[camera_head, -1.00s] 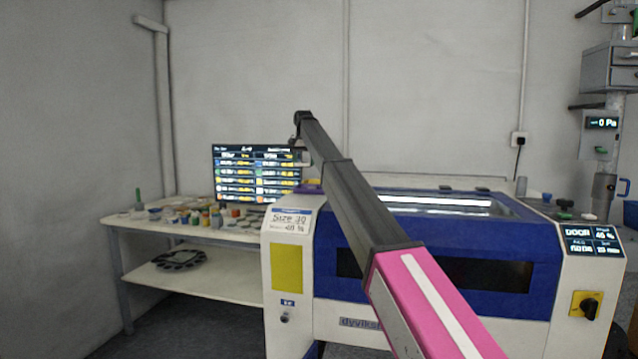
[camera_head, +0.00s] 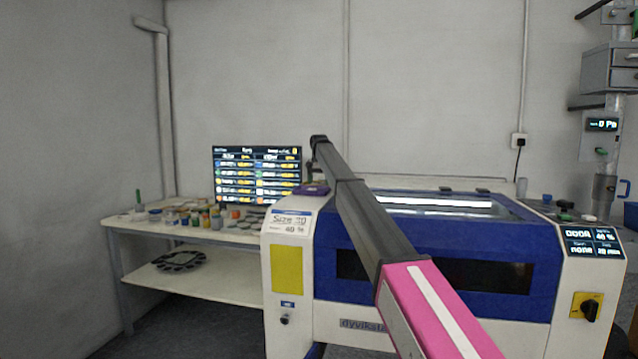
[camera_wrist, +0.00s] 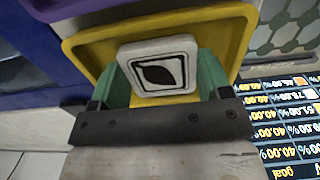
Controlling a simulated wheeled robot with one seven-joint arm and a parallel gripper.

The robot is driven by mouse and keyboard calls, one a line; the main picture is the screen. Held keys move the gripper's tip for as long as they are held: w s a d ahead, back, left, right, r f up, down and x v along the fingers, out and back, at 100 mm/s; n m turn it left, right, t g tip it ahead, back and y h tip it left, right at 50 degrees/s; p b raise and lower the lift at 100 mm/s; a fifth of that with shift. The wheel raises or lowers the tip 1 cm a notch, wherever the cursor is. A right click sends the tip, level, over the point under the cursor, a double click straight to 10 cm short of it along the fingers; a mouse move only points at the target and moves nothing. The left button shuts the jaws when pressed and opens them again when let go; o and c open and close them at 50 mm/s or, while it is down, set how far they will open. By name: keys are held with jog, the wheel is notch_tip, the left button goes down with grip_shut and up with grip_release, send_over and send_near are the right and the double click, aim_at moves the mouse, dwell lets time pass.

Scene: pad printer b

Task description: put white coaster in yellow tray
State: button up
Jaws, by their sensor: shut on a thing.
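In the wrist view, the white coaster (camera_wrist: 158,66) is a rounded square with a black leaf-like mark in a black frame. My gripper (camera_wrist: 161,76) has its green fingers shut on the coaster's left and right sides. The yellow tray (camera_wrist: 240,32) lies behind the coaster, with its rim showing around it. The coaster overlaps the tray's inside in this view; I cannot tell whether it touches the tray floor. In the head view the coaster and the yellow tray cannot be made out, and my arm hides much of that area.
A purple tray (camera_wrist: 75,8) lies beside the yellow one; a purple item (camera_head: 313,189) shows on the machine's left top corner. The blue and white machine (camera_head: 440,255) stands in front. A lit screen (camera_head: 257,172) and a table (camera_head: 125,222) with several small pots are at left.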

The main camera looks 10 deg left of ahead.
aim_at(319, 183)
jog(key=shift+f, duration=0.1)
jog(key=o, duration=1)
notch_tip(319, 183, up, 12)
jog(key=shift+r, duration=0.2)
